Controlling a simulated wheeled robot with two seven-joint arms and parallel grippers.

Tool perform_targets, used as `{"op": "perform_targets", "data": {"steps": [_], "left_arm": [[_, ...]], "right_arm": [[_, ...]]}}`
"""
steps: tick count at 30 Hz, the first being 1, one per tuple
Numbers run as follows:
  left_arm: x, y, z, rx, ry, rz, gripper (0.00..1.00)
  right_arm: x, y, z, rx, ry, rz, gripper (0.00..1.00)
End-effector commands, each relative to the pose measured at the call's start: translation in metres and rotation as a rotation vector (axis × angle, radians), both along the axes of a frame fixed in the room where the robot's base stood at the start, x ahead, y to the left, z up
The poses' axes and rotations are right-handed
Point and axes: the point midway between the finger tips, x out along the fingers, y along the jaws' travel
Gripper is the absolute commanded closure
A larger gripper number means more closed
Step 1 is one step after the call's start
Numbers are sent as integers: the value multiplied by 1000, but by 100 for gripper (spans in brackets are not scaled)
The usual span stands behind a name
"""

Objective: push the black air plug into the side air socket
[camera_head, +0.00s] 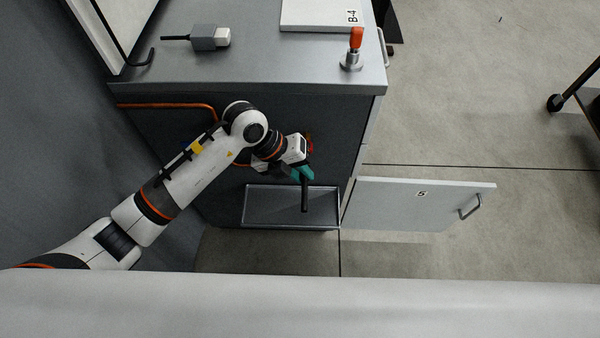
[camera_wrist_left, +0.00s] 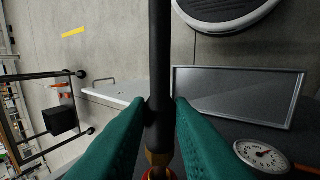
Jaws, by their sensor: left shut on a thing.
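My left gripper (camera_head: 303,174) is beside the dark front of the cabinet (camera_head: 170,125). Its green fingers (camera_wrist_left: 160,112) are shut on the long black air plug (camera_wrist_left: 159,55), which also shows in the head view (camera_head: 305,196), sticking out from the fingers. A brass piece (camera_wrist_left: 157,158) with an orange-red ring shows at the plug's lower end in the wrist view. The side air socket is largely hidden behind the fingers and wrist; a bit of red shows beside the gripper in the head view. I cannot tell whether the plug sits in it. My right gripper is not in view.
A shallow tray (camera_head: 255,224) lies below the gripper. A grey door (camera_head: 390,205) marked 5 stands open to the right. A round gauge (camera_wrist_left: 262,156) is close to the fingers. An orange pipe (camera_head: 165,105) runs along the cabinet. An orange-topped knob (camera_head: 356,40) stands on top.

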Motion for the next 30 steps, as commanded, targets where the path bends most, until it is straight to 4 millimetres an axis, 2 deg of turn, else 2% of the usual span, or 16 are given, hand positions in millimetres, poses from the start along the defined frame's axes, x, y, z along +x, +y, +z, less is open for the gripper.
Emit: {"op": "perform_targets", "data": {"steps": [26,27,30], "left_arm": [[23,0,0,-1,-2,2,100],[23,0,0,-1,-2,2,77],[23,0,0,-1,-2,1,60]], "right_arm": [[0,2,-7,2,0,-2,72],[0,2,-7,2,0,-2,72],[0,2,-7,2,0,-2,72]]}}
